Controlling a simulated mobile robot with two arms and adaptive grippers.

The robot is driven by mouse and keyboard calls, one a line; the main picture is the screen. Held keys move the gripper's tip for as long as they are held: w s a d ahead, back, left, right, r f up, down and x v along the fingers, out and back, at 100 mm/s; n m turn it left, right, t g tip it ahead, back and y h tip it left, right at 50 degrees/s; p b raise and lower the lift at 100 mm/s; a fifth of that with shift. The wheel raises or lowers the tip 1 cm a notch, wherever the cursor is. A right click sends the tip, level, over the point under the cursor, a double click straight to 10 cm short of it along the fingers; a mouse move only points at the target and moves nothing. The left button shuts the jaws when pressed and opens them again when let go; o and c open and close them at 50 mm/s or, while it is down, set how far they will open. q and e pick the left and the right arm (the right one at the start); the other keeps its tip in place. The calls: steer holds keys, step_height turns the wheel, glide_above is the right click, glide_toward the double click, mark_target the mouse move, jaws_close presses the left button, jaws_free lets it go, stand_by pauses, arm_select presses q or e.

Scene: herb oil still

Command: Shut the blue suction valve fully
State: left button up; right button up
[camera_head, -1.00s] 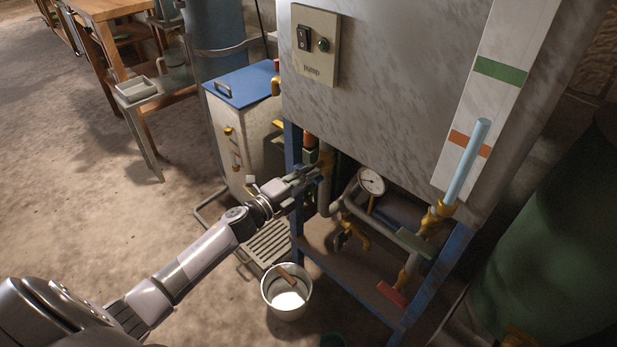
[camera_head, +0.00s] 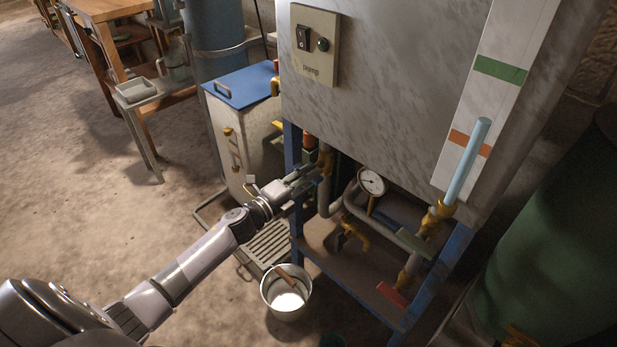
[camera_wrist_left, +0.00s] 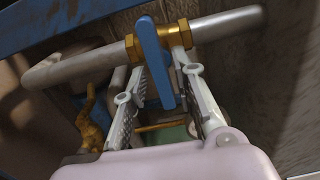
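The blue suction valve's lever (camera_wrist_left: 153,58) shows in the left wrist view, on a brass body (camera_wrist_left: 181,35) in a grey pipe. The lever lies crosswise to the pipe, close to a right angle. My left gripper (camera_wrist_left: 160,68) has one finger on each side of the lever. The fingers look spread, with narrow gaps beside the lever; firm contact cannot be made out. In the head view, my left gripper (camera_head: 316,172) reaches in beside the blue frame leg, by a brass fitting (camera_head: 325,160); the blue lever cannot be picked out there. My right gripper is not in view.
A white bucket (camera_head: 287,312) stands below. The grey cabinet (camera_head: 385,85) hangs over the pipes. Open floor lies left.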

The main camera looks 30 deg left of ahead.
arm_select(q)
steer(key=shift+o, duration=0.2)
steer(key=v, duration=1.2)
